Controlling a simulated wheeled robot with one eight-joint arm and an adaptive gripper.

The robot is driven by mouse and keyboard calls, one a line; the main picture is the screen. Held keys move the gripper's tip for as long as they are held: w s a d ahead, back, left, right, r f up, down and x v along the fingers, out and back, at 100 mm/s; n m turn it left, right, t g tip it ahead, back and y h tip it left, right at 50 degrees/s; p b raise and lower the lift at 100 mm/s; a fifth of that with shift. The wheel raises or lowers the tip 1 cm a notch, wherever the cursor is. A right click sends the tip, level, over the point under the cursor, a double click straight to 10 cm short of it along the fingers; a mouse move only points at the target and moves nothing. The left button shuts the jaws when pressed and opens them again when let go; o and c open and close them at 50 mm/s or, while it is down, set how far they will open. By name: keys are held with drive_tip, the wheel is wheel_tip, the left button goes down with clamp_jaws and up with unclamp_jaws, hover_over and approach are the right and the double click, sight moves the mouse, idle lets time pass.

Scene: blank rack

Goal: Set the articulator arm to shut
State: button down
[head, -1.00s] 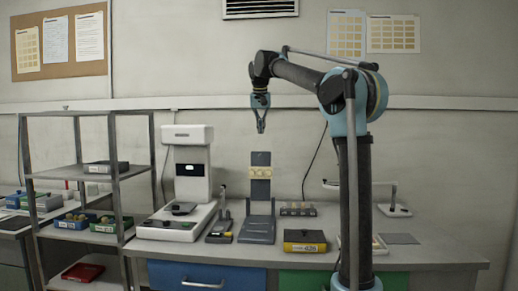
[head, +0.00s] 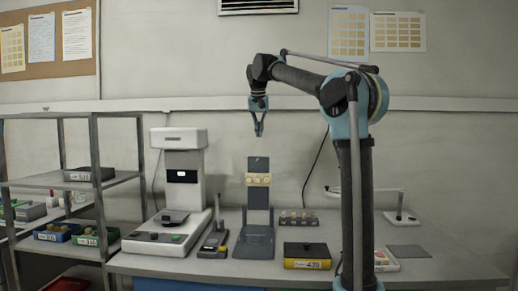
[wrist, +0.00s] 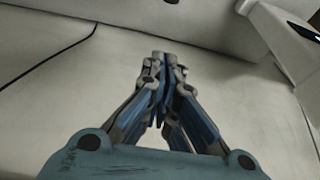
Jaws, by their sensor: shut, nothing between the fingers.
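What looks like the articulator stands on the bench in the middle of the head view. Its grey base (head: 255,242) lies flat. Its dark upper plate, which appears to be the arm (head: 258,165), stands upright behind the base. A row of cream tooth-like pieces (head: 258,180) shows across the plate. My gripper (head: 259,132) hangs fingers-down above the plate's top in the picture, apart from it. In the wrist view my gripper (wrist: 162,62) is shut and empty, with its fingertips together.
A white machine (head: 180,190) and a small dark device (head: 214,240) stand left of the articulator. A black-and-yellow box (head: 306,255) sits at right front, and a small vial rack (head: 299,219) behind it. A metal shelf (head: 75,181) stands at far left.

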wheel_tip(320, 180, down, 9)
drive_tip(key=s, duration=0.1)
idle(0.7)
drive_tip(key=shift+s, duration=0.15)
